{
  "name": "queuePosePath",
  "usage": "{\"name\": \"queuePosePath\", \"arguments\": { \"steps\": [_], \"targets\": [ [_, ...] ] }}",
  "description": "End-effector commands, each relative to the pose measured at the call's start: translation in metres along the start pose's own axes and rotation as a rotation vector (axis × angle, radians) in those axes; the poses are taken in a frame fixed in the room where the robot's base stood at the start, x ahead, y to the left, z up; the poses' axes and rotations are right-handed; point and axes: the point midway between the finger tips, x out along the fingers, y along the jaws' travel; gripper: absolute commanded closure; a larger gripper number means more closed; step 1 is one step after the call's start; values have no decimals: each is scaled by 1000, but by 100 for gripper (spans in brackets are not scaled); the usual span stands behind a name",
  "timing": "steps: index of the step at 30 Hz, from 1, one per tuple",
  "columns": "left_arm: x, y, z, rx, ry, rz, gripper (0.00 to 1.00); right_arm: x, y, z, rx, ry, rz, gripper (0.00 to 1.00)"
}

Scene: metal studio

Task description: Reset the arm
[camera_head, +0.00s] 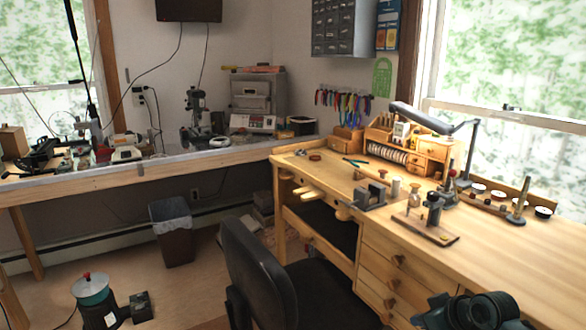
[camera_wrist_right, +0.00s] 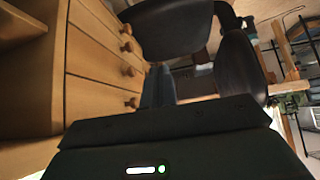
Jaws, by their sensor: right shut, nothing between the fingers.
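My right arm and gripper (camera_head: 440,312) show as dark shapes at the bottom right of the head view, in front of the wooden workbench (camera_head: 500,250). In the right wrist view the dark gripper body (camera_wrist_right: 190,120) fills the lower part, with a white bar and a green light on it. The right gripper is shut with nothing held. My left gripper is not in view.
A black office chair (camera_head: 258,270) stands at the bench; it also shows in the right wrist view (camera_wrist_right: 180,28), beside the bench drawers (camera_wrist_right: 95,70). A bin (camera_head: 172,235) stands by the left table (camera_head: 180,163).

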Motion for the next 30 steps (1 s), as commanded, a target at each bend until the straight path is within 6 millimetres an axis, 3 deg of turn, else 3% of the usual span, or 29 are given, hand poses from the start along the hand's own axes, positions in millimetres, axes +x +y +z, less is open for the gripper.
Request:
{"name": "queuePosePath", "arguments": {
  "steps": [1,3,7,12,15,21,30],
  "targets": [
    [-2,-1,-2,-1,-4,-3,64,13,-29,27,6,1,-7,100],
    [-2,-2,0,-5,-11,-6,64,23,-61,56,14,21,2,100],
    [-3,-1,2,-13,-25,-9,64,26,-120,104,40,71,15,100],
    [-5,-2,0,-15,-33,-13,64,1,-189,152,92,149,39,100],
    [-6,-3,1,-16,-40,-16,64,-21,-216,169,121,190,61,100],
    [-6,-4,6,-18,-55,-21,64,-51,-243,184,152,241,94,100],
    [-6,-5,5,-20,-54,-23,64,-57,-247,187,154,250,101,100]
  ]
}}
